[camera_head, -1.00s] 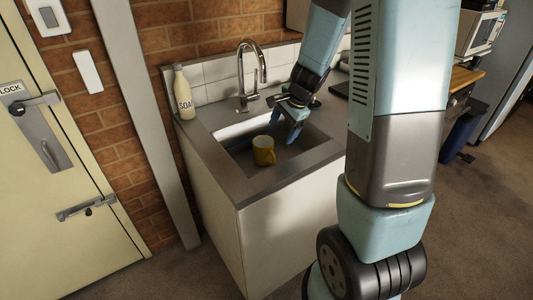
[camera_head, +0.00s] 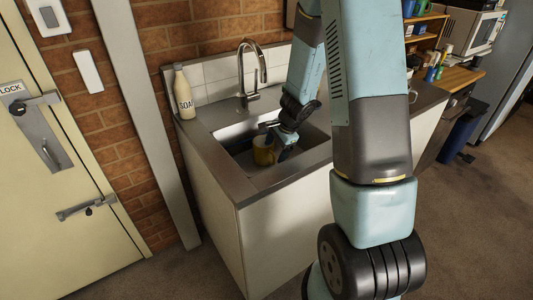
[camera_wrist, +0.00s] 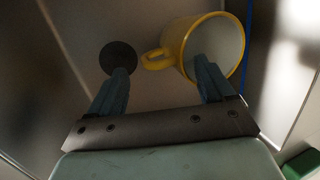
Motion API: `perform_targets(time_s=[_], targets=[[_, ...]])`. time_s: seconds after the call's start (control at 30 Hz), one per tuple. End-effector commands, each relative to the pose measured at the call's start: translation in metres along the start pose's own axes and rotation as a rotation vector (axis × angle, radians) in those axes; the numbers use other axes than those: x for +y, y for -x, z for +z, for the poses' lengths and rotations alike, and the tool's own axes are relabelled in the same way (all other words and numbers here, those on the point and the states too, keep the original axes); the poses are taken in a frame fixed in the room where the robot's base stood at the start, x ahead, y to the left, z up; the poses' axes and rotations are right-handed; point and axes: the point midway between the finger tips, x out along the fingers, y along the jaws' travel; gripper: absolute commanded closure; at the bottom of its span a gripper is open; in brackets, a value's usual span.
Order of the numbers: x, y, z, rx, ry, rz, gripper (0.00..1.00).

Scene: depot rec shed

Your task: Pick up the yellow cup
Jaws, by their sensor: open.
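The yellow cup (camera_head: 263,155) stands in the sink basin, near its front left part. In the wrist view the cup (camera_wrist: 181,36) is at upper right, its pale inside facing the camera and its handle pointing left. My gripper (camera_wrist: 162,68) is open and empty. Its right finger overlaps the cup's opening; its left finger is over the floor by the drain. The handle and near rim show between the fingertips. I cannot tell how deep the right finger reaches. In the head view my gripper (camera_head: 283,142) is right at the cup and partly covers it.
The sink's grey counter (camera_head: 222,177) and basin walls surround my gripper closely. A tap (camera_head: 248,75) rises behind the basin, and a soap bottle (camera_head: 184,92) stands at the counter's back left. The dark round drain (camera_wrist: 118,57) is left of the cup. A green thing (camera_wrist: 302,165) shows at lower right.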

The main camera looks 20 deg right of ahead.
Motion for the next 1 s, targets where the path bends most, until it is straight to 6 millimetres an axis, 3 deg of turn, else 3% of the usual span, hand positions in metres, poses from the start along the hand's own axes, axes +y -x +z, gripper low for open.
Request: perform_targets(time_s=[0.5,0.87,1.0], targets=[[-0.005,-0.048,0.005,0.0,-0.002,0.0,0.18],[-0.005,-0.053,0.005,0.001,0.0,-0.001,0.18],[-0.005,-0.053,0.005,0.001,0.0,-0.001,0.32]])
